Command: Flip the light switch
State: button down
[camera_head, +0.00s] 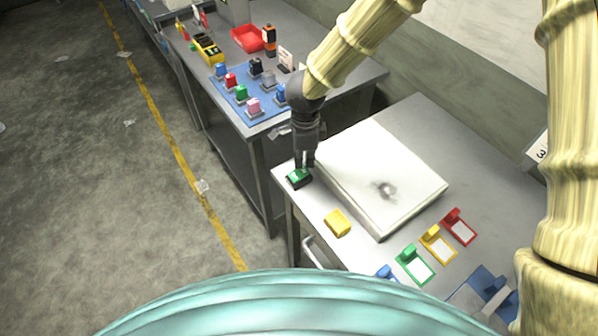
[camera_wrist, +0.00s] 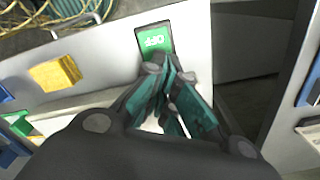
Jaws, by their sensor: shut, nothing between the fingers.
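The light switch (camera_head: 299,178) is a small dark box with a green face at the left corner of the near table. In the wrist view its green face (camera_wrist: 155,40) reads "OFF". My gripper (camera_head: 304,163) points down right at the switch, its fingertips over the switch's far edge. In the wrist view my gripper (camera_wrist: 166,75) has its fingers closed together with nothing between them, the tips at the lower edge of the green face. I cannot tell whether they touch it.
A large white panel (camera_head: 350,150) lies right of the switch. A yellow block (camera_head: 337,223) sits nearer on the table. Green (camera_head: 415,264), yellow (camera_head: 438,244) and red (camera_head: 459,227) framed pieces line the right. Another table with a blue mat (camera_head: 227,85) stands beyond.

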aim_at(304, 170)
jog(key=shift+f+b, duration=0.4)
jog(key=shift+f, duration=0.75)
dwell(0.9)
jog(key=shift+r, duration=0.1)
jog(key=shift+r+p, duration=3.4)
jog(key=shift+p, duration=0.3)
